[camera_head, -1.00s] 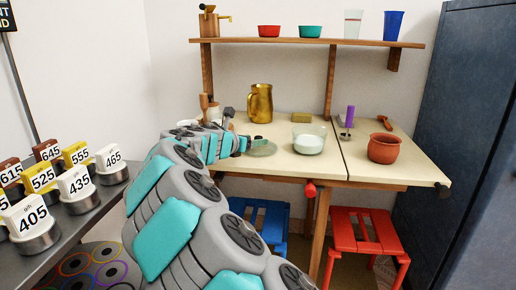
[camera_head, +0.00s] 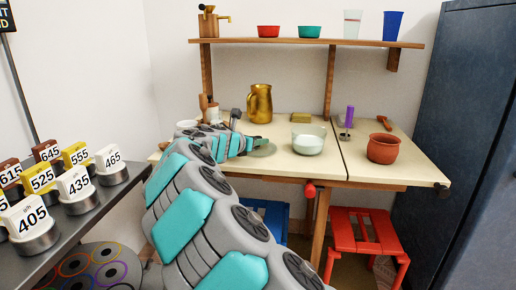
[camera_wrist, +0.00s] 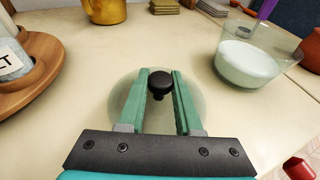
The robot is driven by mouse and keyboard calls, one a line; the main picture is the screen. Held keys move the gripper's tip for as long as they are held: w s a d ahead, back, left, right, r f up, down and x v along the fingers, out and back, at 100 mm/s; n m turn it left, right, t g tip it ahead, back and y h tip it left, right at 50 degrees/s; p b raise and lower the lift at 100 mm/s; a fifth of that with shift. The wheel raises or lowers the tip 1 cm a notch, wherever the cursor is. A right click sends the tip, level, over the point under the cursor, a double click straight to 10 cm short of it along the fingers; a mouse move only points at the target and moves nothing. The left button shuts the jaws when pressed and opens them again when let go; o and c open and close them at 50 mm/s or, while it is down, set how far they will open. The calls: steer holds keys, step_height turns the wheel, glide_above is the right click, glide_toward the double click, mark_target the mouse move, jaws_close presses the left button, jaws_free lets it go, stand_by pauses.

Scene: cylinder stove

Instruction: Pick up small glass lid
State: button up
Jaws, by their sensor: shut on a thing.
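The small glass lid (camera_wrist: 131,97) is a clear, pale green disc with a black knob (camera_wrist: 160,86). In the wrist view, my gripper (camera_wrist: 160,80) has its two green fingers on either side of the knob and is shut on it. The lid spreads out below and around the fingers, over the cream table. In the head view, the lid (camera_head: 264,150) shows at the end of my gripper (camera_head: 247,144), near the table's front edge. I cannot tell whether the lid touches the table.
A glass bowl with pale contents (camera_head: 308,140) stands just right of the lid. A terracotta pot (camera_head: 383,148) is farther right. Wooden and white containers (camera_head: 210,112) crowd the left. A shelf (camera_head: 300,41) hangs above.

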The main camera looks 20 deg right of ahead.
jaws_close()
